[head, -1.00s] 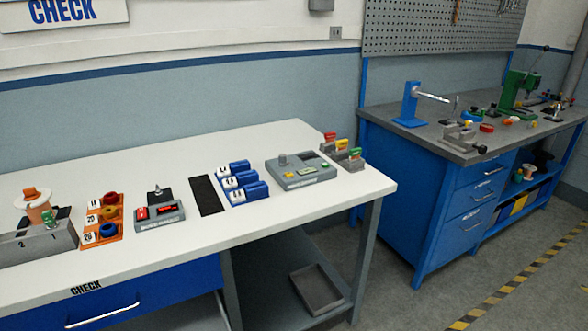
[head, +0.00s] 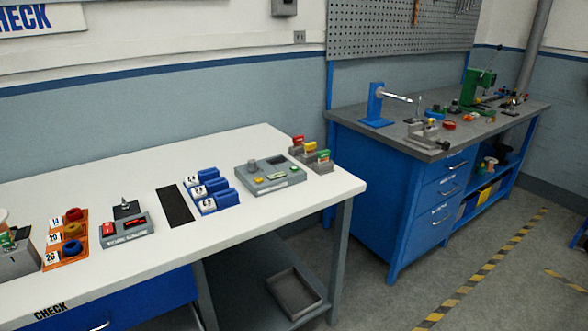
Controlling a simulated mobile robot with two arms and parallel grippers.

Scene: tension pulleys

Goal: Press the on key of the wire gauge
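Two grey instruments stand on the white bench, and their labels are too small for me to read surely, so I cannot tell which is the wire gauge. The smaller instrument (head: 127,238) has a red key (head: 108,229), a dark display with red marks (head: 137,223) and a dark post behind. The larger instrument (head: 246,181) has a yellow button (head: 258,181), a pale green panel (head: 276,176), another yellowish button (head: 296,169) and a grey knob (head: 252,164). Neither of my grippers is in view.
On the white bench (head: 110,279) are an orange tray (head: 52,240) of coloured spools, a black mat (head: 175,206), several blue blocks (head: 225,198) and a grey rack (head: 322,166) with coloured tags. A blue workbench (head: 370,194) stands right. Floor between and before them is open.

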